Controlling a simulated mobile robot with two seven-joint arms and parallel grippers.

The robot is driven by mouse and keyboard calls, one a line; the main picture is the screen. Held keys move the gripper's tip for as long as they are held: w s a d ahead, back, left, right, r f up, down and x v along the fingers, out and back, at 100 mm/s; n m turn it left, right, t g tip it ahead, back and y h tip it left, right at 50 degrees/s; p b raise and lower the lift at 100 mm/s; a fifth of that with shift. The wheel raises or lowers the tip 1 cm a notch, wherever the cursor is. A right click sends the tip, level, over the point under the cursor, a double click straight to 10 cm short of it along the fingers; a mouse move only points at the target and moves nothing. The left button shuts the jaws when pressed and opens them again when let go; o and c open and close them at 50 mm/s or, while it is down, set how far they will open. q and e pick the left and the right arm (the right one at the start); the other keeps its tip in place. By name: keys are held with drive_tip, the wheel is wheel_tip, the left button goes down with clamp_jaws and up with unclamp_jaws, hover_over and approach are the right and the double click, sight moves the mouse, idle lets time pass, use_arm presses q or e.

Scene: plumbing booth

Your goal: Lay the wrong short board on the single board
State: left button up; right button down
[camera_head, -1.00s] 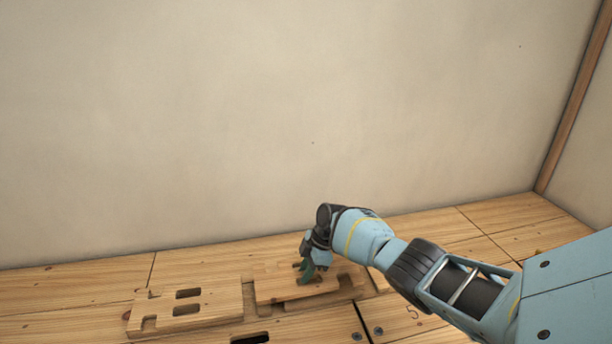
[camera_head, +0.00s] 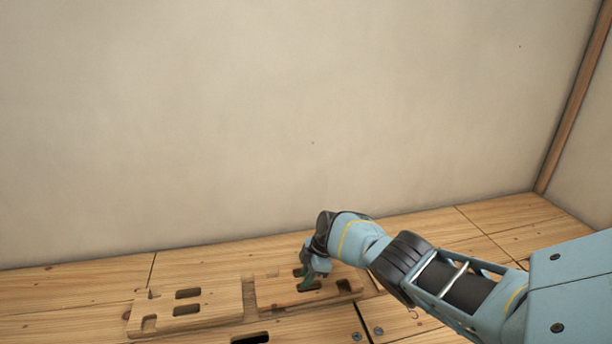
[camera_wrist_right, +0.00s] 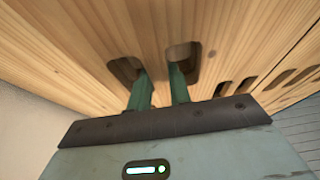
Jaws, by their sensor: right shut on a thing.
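My right gripper (camera_head: 308,284) is shut on a short wooden board (camera_head: 275,290) in the middle of the head view. In the right wrist view, the green fingers (camera_wrist_right: 160,92) reach into two slots of the board (camera_wrist_right: 140,30) and pinch the strip between them. The board looks level and low over the floor boards; I cannot tell whether it touches what lies beneath. Another wooden board (camera_head: 212,304) with two slots lies to its left. The gripper hides part of the held board. My left gripper is not in view.
Plank flooring (camera_head: 70,290) spreads around the boards, with a dark slot (camera_head: 250,339) at the bottom edge and dark bolts (camera_head: 378,331) to its right. A plain wall (camera_head: 250,120) stands behind. The planks at far left are clear.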

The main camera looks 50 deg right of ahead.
drive_tip(key=shift+f, duration=0.2)
idle(0.5)
drive_tip(key=c, duration=1.2)
unclamp_jaws()
drive_tip(key=shift+r, duration=0.1)
drive_tip(key=p+v, duration=0.5)
drive_tip(key=v, duration=0.2)
drive_tip(key=shift+s+d+r+p, duration=0.1)
drive_tip(key=shift+r+p, duration=0.2)
drive_tip(key=shift+p, duration=0.05)
